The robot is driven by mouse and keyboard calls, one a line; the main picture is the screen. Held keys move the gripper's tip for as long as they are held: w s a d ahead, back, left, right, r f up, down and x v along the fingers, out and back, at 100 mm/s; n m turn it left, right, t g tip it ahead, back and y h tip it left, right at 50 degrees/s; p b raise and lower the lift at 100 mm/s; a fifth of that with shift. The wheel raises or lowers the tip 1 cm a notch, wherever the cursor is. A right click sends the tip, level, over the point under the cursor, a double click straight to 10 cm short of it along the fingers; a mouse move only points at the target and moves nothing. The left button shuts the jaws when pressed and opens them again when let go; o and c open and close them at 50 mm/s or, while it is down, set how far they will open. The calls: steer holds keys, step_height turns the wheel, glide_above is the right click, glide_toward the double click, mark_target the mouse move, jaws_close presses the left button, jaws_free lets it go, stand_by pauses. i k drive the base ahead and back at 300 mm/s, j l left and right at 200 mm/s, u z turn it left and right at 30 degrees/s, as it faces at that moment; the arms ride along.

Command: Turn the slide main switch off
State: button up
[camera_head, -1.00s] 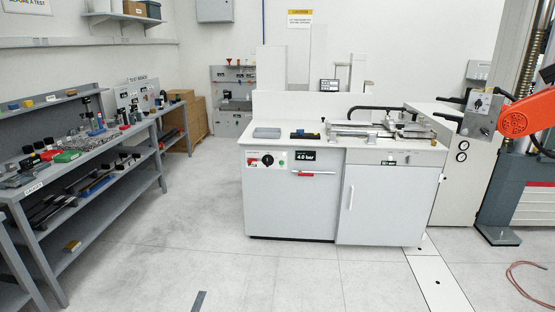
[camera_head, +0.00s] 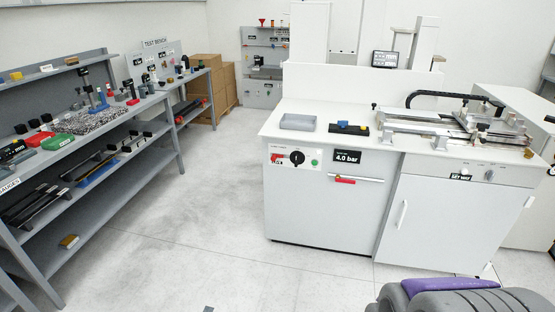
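A black rotary switch knob (camera_head: 297,158) sits on the white front panel (camera_head: 294,160) of the left cabinet, just under the worktop. A small red part is to its left and a small green button (camera_head: 315,163) to its right. The panel's printing is too small to read, so I cannot tell the knob's setting for sure. A grey rounded, ridged part with a purple strip fills the lower right corner. It looks like part of my arm, well in front of the cabinet and not touching the switch. I cannot make out fingertips there.
A 4.0 bar display (camera_head: 348,156) and a red-marked handle (camera_head: 345,181) are right of the switch. A grey tray (camera_head: 298,122) and a slide mechanism (camera_head: 440,125) lie on the worktop (camera_head: 385,139). A loaded shelf (camera_head: 70,195) stands left. The floor between is clear.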

mark_target(297, 158)
steer(key=i+u, duration=0.1)
steer(key=i+j, duration=1)
steer(key=j, duration=0.15)
steer(key=i+j, duration=1.05)
